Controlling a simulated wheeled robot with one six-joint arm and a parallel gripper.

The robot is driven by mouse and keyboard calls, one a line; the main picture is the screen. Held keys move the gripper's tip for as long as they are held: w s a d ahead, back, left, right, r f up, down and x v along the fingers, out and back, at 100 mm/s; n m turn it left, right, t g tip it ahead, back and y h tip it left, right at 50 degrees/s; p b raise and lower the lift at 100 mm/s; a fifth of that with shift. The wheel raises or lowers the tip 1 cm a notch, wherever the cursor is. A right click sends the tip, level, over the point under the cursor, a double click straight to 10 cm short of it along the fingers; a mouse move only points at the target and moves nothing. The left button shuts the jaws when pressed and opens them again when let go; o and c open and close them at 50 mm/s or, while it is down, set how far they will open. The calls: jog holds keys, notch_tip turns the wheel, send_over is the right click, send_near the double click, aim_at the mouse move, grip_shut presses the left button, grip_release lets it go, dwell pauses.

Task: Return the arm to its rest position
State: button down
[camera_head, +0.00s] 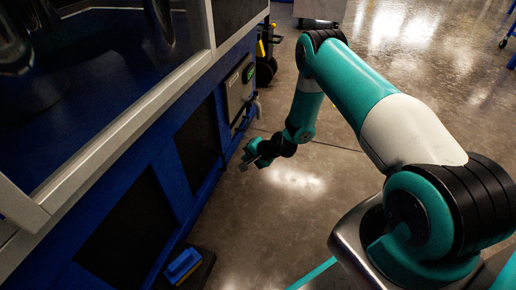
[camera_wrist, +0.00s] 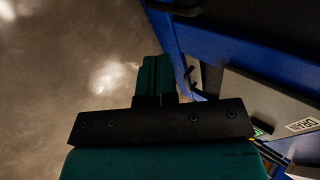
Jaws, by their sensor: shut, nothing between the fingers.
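My teal and white arm reaches out over the floor and bends down at its elbow in the head view. My gripper (camera_head: 247,160) hangs at its end, in open air beside the blue cabinet (camera_head: 150,148). In the wrist view my gripper (camera_wrist: 154,68) shows as two dark green fingers side by side with no visible gap and nothing held. The cabinet's blue side (camera_wrist: 182,52) is to the right of the fingers and apart from them.
A grey control panel (camera_head: 238,92) with a green display is on the cabinet; its drain label (camera_wrist: 301,125) shows in the wrist view. A blue pedal-like block (camera_head: 183,265) lies by the cabinet's foot. The shiny floor (camera_head: 320,160) around the gripper is clear.

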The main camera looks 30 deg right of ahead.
jog(key=v, duration=0.1)
jog(key=p+v, duration=0.1)
jog(key=v, duration=0.2)
jog(key=shift+s+a+r+p, duration=0.15)
jog(key=shift+s+r+p, duration=0.15)
jog(key=shift+r+p, duration=0.1)
jog(key=s+a+r+n+g+y+p, duration=0.1)
jog(key=s+a+r+n+p, duration=0.2)
jog(key=r, duration=0.7)
jog(key=a+r+n+g, duration=0.2)
jog(key=a+r+n, duration=0.3)
jog(key=r, duration=0.5)
jog(key=s+a+r+n+g+y+p, duration=0.15)
jog(key=a+r, duration=0.35)
jog(key=r, duration=0.5)
jog(key=s+a+r+n+g+h+p, duration=0.15)
jog(key=s+r+n, duration=0.35)
jog(key=s+r, duration=0.6)
jog(key=s+a+r+n+g+h+p, duration=0.1)
jog(key=s+a+r+n+g+p, duration=0.15)
jog(key=s+r+n, duration=0.85)
jog(key=s+r+m+p, duration=0.2)
jog(key=r+m+p, duration=0.1)
jog(key=r+p, duration=1.4)
jog(key=s+r+m+p, duration=0.2)
jog(key=r+m+p, duration=0.1)
jog(key=r+p, duration=1.5)
jog(key=p, duration=0.3)
jog(key=shift+d+p, duration=0.3)
